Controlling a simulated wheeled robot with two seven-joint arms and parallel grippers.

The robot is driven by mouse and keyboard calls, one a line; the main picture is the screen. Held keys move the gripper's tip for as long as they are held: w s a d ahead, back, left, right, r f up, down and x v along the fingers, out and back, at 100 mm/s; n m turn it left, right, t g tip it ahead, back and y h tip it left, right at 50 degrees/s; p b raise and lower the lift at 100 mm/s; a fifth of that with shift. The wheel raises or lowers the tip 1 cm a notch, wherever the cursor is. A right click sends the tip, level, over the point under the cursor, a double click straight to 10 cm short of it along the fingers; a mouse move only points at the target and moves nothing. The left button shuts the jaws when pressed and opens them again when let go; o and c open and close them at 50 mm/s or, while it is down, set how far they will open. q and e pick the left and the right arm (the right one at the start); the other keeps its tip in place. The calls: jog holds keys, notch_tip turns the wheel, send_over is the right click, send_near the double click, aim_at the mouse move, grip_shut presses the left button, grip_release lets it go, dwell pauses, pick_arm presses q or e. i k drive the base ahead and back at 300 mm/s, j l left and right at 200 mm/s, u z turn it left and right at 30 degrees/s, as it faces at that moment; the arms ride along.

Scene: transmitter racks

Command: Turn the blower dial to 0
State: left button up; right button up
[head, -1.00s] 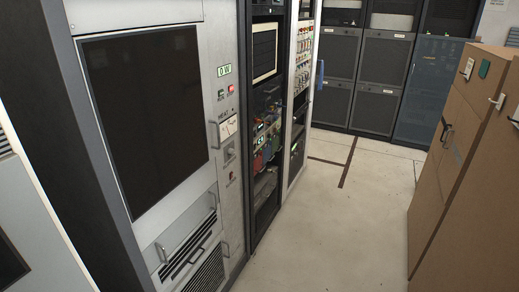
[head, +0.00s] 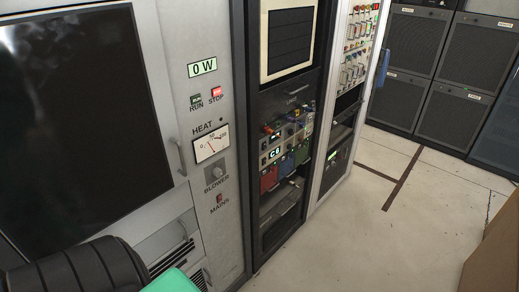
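The blower dial (head: 213,172) is a small grey knob on the pale control strip of the left cabinet. It sits below the heat meter (head: 211,143) and above the "BLOWER" label (head: 216,186). Its pointer direction and scale marks are too small to read. Neither gripper's fingers show in the head view. A dark ribbed shape with a teal piece fills the lower left corner and seems to be part of my own arm, apart from the dial in the picture.
Above the dial are a "0 W" display (head: 202,67), a green run button (head: 195,99) and a red stop button (head: 216,92). A mains switch (head: 219,198) is below. An open equipment rack (head: 243,140) stands to the right. The floor (head: 350,225) is clear.

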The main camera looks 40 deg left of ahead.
aim_at(216, 172)
jog(key=i+l+u, duration=0.1)
jog(key=i+u, duration=0.35)
jog(key=i+l+u, duration=0.2)
jog(key=i+u, duration=0.25)
jog(key=i+l+u, duration=0.3)
jog(key=u, duration=0.15)
